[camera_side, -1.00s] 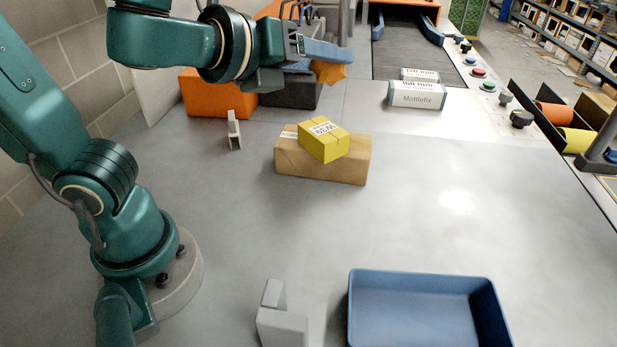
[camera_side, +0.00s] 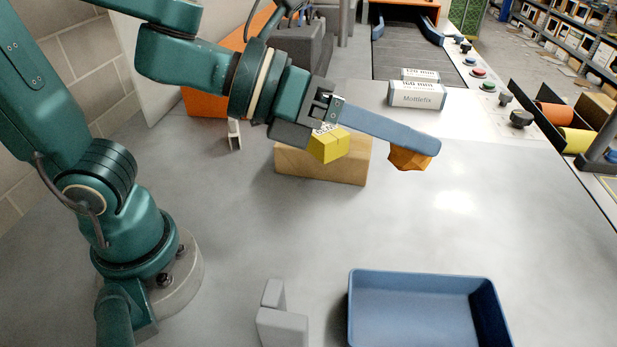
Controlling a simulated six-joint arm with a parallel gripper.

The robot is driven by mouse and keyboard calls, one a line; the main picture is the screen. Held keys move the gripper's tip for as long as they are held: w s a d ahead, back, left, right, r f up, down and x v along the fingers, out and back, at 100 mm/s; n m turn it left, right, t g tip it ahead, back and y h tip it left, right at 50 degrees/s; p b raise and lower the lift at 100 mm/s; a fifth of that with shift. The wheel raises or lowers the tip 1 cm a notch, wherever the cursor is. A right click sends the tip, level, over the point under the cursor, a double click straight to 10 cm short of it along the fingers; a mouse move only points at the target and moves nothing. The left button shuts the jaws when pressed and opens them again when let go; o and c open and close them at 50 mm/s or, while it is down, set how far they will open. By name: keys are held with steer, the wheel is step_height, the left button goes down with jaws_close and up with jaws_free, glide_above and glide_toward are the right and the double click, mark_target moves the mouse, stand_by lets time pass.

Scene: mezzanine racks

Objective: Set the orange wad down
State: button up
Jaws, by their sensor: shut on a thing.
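The orange wad (camera_side: 409,159) is a crumpled, faceted lump at the far end of my gripper (camera_side: 418,147). My gripper's long blue-grey fingers reach to the right and are shut on the wad, which shows below their tips. The wad appears to be held above the grey table (camera_side: 480,220), to the right of the cardboard box. The fingers hide the wad's upper part.
A brown cardboard box (camera_side: 300,166) with a yellow box (camera_side: 330,150) on it stands behind my gripper. A blue tray (camera_side: 425,273) lies at the front. Grey blocks (camera_side: 280,325) stand left of it. White Mottlefix boxes (camera_side: 416,98) are behind. The table's right middle is clear.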

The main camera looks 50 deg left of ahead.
mark_target(432, 161)
steer(key=d+m+g+h, duration=0.1)
steer(key=w+d+f+m+g+h, duration=0.1)
steer(key=m, duration=0.1)
steer(key=shift+w+d+f+g+h, duration=0.15)
steer(key=shift+d+f+g+h, duration=0.15)
steer(key=m+g, duration=0.1)
steer(key=w+a+f+m+g+h, duration=0.1)
steer(key=f, duration=0.1)
steer(key=shift+w+a+f+m+g+h, duration=0.25)
steer(key=shift+w+m+g+h, duration=0.05)
steer(key=shift+w+m+g, duration=0.1)
steer(key=w+a+f+n+t+y, duration=0.15)
steer(key=a+f, duration=0.25)
steer(key=a, duration=0.4)
steer(key=w+a+f+n+t+h, duration=0.1)
steer(key=w+a+f, duration=0.15)
steer(key=a, duration=0.55)
steer(key=shift+m+y, duration=0.25)
steer(key=d+f, duration=0.2)
steer(key=d, duration=0.1)
steer(key=d+f, duration=0.3)
steer(key=d, duration=0.1)
steer(key=w+d+f, duration=0.1)
steer(key=d+f, duration=0.1)
steer(key=d, duration=0.2)
steer(key=shift+f, duration=0.2)
steer(key=shift+d+f, duration=0.1)
steer(key=shift+f, duration=1.9)
steer(key=shift+f, duration=0.1)
steer(key=o, duration=1.3)
